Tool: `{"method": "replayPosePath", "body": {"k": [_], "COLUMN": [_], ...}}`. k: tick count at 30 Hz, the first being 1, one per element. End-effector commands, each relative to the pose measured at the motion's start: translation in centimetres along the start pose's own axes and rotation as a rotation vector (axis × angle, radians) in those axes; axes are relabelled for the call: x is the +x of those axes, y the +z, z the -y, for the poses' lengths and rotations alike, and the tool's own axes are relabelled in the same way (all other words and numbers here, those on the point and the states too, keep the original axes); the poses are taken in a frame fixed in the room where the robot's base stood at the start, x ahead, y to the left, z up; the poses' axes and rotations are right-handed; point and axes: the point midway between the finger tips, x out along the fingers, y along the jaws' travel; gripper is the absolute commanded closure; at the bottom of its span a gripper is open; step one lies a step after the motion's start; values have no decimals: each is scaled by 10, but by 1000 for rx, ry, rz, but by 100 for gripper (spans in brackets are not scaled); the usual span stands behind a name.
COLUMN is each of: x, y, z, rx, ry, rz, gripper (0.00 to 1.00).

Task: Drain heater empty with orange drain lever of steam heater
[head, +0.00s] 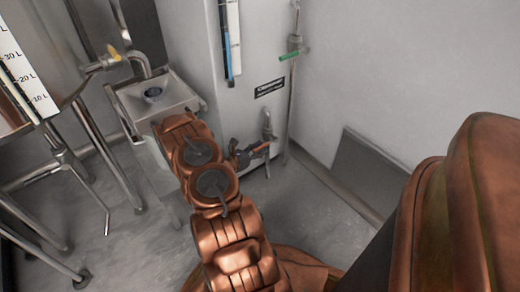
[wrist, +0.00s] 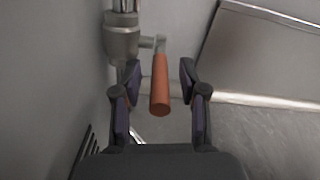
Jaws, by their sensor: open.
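The orange drain lever (wrist: 160,85) shows in the wrist view, pointing toward the camera from a metal valve (wrist: 121,38). My gripper (wrist: 159,77) is open, with one finger on each side of the lever. Gaps show between the lever and both fingers, so I see no contact. In the head view my gripper (head: 257,150) is low at the front of the white steam heater (head: 240,115), by its lower outlet pipe (head: 267,125). The lever is hard to make out there. The heater carries a blue level gauge (head: 229,45).
A green-handled valve (head: 289,55) sits on a thin pipe at the heater's right. A metal sink (head: 165,97) is left of the heater, next to a steel tank (head: 15,85) on legs. A grey panel (head: 367,172) leans by the right wall. Open floor (head: 300,215) lies before it.

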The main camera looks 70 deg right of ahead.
Motion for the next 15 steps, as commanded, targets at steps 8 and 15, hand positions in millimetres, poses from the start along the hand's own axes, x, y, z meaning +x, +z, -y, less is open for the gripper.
{"method": "replayPosePath", "body": {"k": [8,15], "x": [0,0], "y": [0,0], "z": [0,0], "rx": [0,0], "ry": [0,0], "rz": [0,0], "gripper": [80,100]}}
